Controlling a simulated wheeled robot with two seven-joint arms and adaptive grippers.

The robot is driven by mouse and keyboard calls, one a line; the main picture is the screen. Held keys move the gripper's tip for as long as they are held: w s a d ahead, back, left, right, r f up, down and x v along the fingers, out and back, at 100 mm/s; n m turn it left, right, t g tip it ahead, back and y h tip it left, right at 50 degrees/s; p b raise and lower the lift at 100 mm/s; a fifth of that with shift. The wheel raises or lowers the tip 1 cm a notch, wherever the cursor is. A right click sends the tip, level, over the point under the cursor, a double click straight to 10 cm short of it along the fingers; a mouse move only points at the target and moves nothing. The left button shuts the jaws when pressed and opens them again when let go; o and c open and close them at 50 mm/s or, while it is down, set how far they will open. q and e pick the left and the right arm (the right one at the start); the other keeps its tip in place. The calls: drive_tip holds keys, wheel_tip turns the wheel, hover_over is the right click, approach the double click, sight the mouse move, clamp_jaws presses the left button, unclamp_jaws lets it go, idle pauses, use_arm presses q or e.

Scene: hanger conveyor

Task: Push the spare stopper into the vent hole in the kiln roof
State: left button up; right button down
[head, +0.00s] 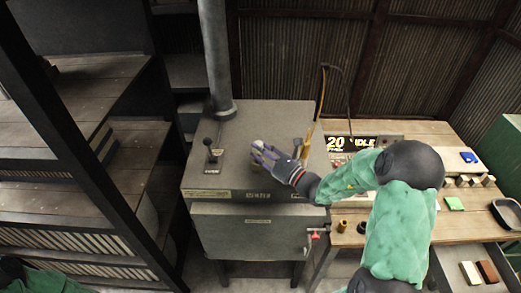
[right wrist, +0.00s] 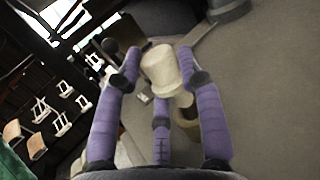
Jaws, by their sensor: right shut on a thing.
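The kiln (head: 225,165) is a grey box with a flat roof, left of the workbench. My right gripper (head: 258,152) is over the roof, with its purple fingers closed around the cream stopper (head: 257,144). In the right wrist view the stopper (right wrist: 160,66) sits between the fingers (right wrist: 160,95), its narrower end toward the roof. A tan ring with a dark opening (right wrist: 187,118), which looks like the vent hole, shows just beyond it, partly covered by the stopper and a finger. I cannot tell whether the stopper touches the ring. My left gripper is out of view.
A grey flue pipe (head: 215,55) rises from the roof's back. A black lever (head: 211,150) stands on the roof's left. The workbench (head: 415,215) at right holds a display (head: 350,145), small cylinders (head: 342,225) and a black tray (head: 507,213). Dark shelving (head: 70,130) fills the left.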

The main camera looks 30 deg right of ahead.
drive_tip(key=shift+f+b, duration=0.95)
drive_tip(key=shift+f, duration=0.3)
idle(1.9)
drive_tip(key=shift+s+a+f, duration=0.1)
drive_tip(key=shift+f, duration=0.1)
drive_tip(key=shift+r, duration=0.2)
idle(0.4)
drive_tip(key=shift+r+p, duration=0.65)
drive_tip(key=shift+r, duration=0.2)
drive_tip(key=shift+r+p, duration=0.1)
drive_tip(key=shift+p, duration=0.25)
drive_tip(key=shift+f+b, duration=0.75)
drive_tip(key=shift+f, duration=0.3)
idle(1.8)
